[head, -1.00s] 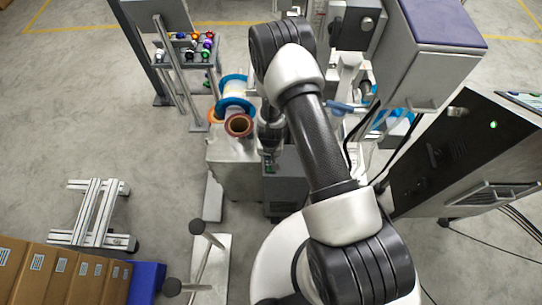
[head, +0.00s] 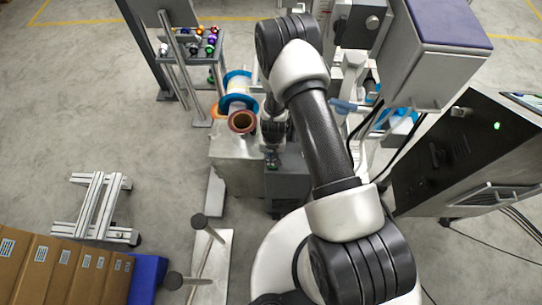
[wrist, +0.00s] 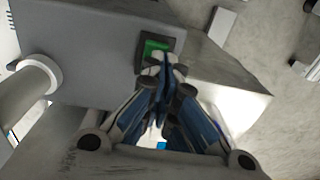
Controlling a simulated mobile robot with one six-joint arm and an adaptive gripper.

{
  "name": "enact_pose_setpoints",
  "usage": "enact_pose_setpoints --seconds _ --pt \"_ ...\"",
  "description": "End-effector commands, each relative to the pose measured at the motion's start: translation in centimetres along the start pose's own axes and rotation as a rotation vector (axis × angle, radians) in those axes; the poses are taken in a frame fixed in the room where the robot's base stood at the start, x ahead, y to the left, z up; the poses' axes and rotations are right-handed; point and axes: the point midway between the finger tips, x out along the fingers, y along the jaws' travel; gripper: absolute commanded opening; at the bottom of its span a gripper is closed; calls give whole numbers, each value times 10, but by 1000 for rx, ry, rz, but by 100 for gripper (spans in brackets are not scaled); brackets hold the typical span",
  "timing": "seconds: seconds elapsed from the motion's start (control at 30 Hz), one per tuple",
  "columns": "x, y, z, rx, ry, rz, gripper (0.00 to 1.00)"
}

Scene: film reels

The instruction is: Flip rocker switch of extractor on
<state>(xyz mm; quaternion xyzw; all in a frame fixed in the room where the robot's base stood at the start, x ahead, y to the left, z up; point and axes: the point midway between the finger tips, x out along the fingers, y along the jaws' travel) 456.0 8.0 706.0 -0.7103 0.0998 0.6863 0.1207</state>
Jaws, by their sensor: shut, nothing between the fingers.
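The extractor is a dark grey box (head: 289,188) just below my gripper in the head view; its grey top (wrist: 85,55) fills the upper left of the wrist view. A green rocker switch (wrist: 153,47) in a black frame sits near the box's edge. My gripper (wrist: 168,60) is shut and empty, with its fingertips at the lower right part of the switch, partly covering it. I cannot tell whether they touch it or which way the rocker is tilted. In the head view my gripper (head: 272,163) is small beside a green spot on the box.
Film reels (head: 241,121) lie on a metal cabinet (head: 236,170) left of the extractor. A rack of coloured spools (head: 197,45) stands farther back. A dark machine with a green light (head: 470,150) stands at right.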

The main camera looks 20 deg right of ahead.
Motion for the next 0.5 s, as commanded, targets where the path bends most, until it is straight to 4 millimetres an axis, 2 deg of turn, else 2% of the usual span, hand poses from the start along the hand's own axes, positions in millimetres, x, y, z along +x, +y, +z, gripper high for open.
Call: enact_pose_setpoints --seconds 0.17,0.27,0.5 --pt "-3 0 -1 0 1 0 0" --pt "-12 1 -2 0 1 0 0" --pt "-62 3 -8 -2 4 -2 0"
